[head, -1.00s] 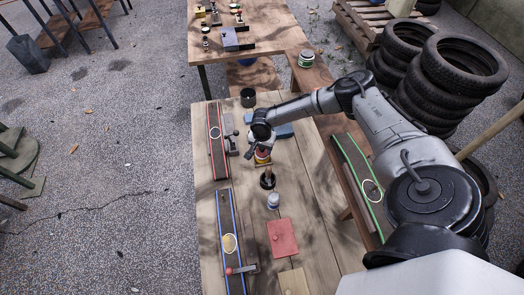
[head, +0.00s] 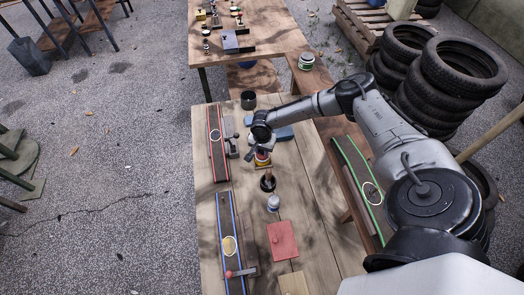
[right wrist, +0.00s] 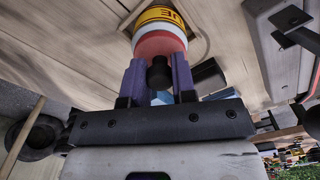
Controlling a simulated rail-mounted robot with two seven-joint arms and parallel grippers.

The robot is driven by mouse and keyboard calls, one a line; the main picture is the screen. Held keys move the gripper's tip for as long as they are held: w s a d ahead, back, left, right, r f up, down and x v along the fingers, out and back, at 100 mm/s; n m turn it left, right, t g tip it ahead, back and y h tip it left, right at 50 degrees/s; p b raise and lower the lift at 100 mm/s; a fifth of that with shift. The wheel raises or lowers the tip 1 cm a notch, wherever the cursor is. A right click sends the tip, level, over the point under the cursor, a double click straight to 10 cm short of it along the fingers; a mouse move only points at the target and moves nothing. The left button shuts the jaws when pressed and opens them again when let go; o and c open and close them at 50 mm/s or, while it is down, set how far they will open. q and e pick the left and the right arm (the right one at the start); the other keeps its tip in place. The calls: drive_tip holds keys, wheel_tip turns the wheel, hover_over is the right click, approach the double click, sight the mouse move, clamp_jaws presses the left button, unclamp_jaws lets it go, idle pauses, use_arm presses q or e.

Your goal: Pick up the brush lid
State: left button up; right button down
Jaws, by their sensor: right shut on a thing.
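The brush lid (right wrist: 155,45) is a red cap with a black knob on top. In the right wrist view it sits against the white-banded, yellow-labelled glue can (right wrist: 160,14); I see no gap between them. My right gripper (right wrist: 158,72) has its purple fingers on either side of the black knob and is shut on it. In the head view the right gripper (head: 263,148) points down over the can (head: 263,161), which stands on the wooden table; the hand hides most of the lid. My left gripper is in neither view.
A wooden-handled tool with a black base (head: 268,183) stands just in front of the can, with a small white-and-blue jar (head: 273,203) nearer. Red-edged (head: 217,145) and blue-edged (head: 231,245) strips lie to the left. A red mat (head: 283,240) lies nearer. The table's right side is mostly clear.

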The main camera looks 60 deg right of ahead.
wheel_tip(320, 180, up, 4)
drive_tip(key=shift+s+r+p, duration=0.15)
drive_tip(key=shift+p, duration=0.15)
drive_tip(key=s+d+r, duration=0.2)
drive_tip(key=s+r, duration=0.4)
drive_tip(key=s, duration=0.5)
drive_tip(key=shift+r+p, duration=0.25)
drive_tip(key=shift+p, duration=0.15)
drive_tip(key=c, duration=1.5)
unclamp_jaws()
drive_tip(key=shift+c, duration=1.3)
drive_tip(key=shift+a, duration=0.1)
